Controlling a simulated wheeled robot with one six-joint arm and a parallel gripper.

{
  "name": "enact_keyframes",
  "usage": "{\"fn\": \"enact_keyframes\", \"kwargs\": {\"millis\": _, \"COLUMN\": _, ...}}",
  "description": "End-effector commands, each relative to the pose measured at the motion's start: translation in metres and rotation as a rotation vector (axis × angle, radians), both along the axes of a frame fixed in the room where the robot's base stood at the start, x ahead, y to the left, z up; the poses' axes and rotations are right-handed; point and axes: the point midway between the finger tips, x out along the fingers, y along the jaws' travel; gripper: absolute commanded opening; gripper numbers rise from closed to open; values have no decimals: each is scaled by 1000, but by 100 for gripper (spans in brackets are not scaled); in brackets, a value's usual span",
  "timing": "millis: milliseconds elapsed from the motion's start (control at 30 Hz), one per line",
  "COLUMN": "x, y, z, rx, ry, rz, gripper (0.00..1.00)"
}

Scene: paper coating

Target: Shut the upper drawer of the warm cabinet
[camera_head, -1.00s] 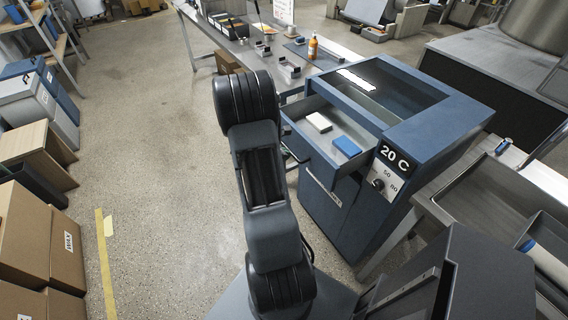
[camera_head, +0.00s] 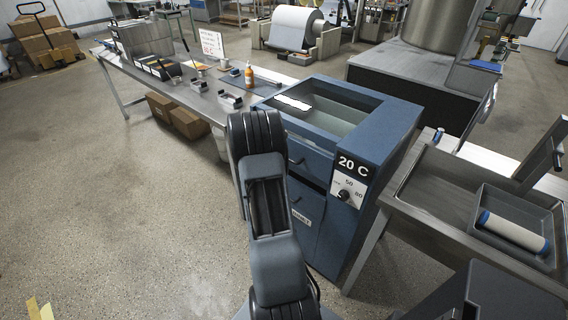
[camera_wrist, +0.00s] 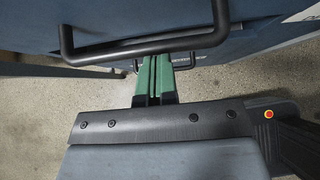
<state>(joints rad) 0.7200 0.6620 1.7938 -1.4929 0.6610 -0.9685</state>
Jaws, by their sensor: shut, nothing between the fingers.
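The warm cabinet (camera_head: 390,135) is blue, with a glass-topped well and a "20 C" dial panel. Its upper drawer (camera_head: 305,165) sits in the cabinet front with no open tray showing; my arm covers part of the front. In the wrist view a black bar handle (camera_wrist: 110,50) on a blue front (camera_wrist: 130,18) crosses the top. My gripper (camera_wrist: 157,62) has green fingers pressed together with nothing between them. The fingertips are at the handle bar; I cannot tell whether they touch it. In the head view the gripper is hidden behind my arm.
A steel table (camera_head: 205,100) with small trays and an orange bottle (camera_head: 249,75) adjoins the cabinet's far side. A steel sink bench (camera_head: 440,185) with a white roller (camera_head: 513,232) stands at right.

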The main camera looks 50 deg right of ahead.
Motion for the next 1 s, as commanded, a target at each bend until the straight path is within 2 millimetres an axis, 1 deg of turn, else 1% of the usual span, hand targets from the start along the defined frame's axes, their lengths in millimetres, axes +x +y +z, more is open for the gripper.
{"fn": "enact_keyframes", "kwargs": {"millis": 333, "x": -1, "y": -7, "z": 4, "rx": -9, "ry": -2, "rz": -1, "gripper": 0}}
{"fn": "enact_keyframes", "kwargs": {"millis": 567, "x": -1, "y": -6, "z": 4, "rx": -12, "ry": -2, "rz": -4, "gripper": 0}}
{"fn": "enact_keyframes", "kwargs": {"millis": 667, "x": -1, "y": 3, "z": 1, "rx": -12, "ry": -3, "rz": -3, "gripper": 0}}
{"fn": "enact_keyframes", "kwargs": {"millis": 767, "x": 1, "y": 20, "z": -4, "rx": -9, "ry": -3, "rz": 1, "gripper": 0}}
{"fn": "enact_keyframes", "kwargs": {"millis": 867, "x": 2, "y": 42, "z": -8, "rx": -9, "ry": -2, "rz": 4, "gripper": 0}}
{"fn": "enact_keyframes", "kwargs": {"millis": 900, "x": 3, "y": 48, "z": 4, "rx": -10, "ry": -5, "rz": 5, "gripper": 0}}
{"fn": "enact_keyframes", "kwargs": {"millis": 1000, "x": 4, "y": 65, "z": 19, "rx": -9, "ry": -5, "rz": 3, "gripper": 0}}
